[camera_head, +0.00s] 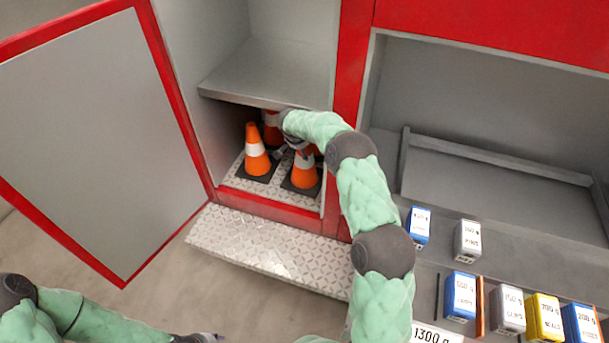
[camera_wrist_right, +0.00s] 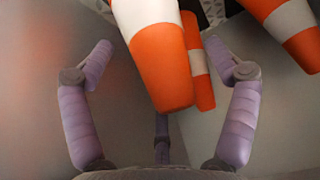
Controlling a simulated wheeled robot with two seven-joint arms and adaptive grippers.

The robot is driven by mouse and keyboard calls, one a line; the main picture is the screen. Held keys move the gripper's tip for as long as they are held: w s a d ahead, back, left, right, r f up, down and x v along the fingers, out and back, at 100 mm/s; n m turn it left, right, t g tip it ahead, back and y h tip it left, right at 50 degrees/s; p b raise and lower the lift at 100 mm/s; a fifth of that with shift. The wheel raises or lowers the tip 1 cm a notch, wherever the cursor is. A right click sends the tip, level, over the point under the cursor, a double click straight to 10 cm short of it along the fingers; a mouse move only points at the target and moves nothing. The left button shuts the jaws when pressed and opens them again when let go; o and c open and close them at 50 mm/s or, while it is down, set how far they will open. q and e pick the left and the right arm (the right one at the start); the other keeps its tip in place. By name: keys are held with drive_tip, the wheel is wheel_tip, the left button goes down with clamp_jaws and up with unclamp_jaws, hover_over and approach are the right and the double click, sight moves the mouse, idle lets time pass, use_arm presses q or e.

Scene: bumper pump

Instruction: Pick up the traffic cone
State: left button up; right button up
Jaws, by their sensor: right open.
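Several orange and white traffic cones stand in the lower cabinet compartment: a left cone (camera_head: 257,152), a front right cone (camera_head: 304,172) partly behind my gripper, and one at the back (camera_head: 271,128). My right gripper (camera_head: 288,151) is inside the compartment among the cones, below the shelf. In the right wrist view, my right gripper (camera_wrist_right: 165,75) is open, its fingers spread on both sides of a near cone (camera_wrist_right: 163,68), with a visible gap on each side. A second cone (camera_wrist_right: 197,75) is just behind it. My left gripper (camera_head: 200,338) is only partly visible at the bottom edge.
A grey shelf (camera_head: 270,80) is close above my right wrist. The open red-edged door (camera_head: 90,140) stands at the left. A diamond-plate step (camera_head: 265,248) juts out in front. Small labelled boxes (camera_head: 460,296) stand on the right shelf. Another cone (camera_wrist_right: 290,25) shows at the wrist view's upper right.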

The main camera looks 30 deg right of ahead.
drive_tip(key=shift+x, duration=1.15)
drive_tip(key=c, duration=1.7)
drive_tip(key=shift+r, duration=0.15)
drive_tip(key=shift+d, duration=0.1)
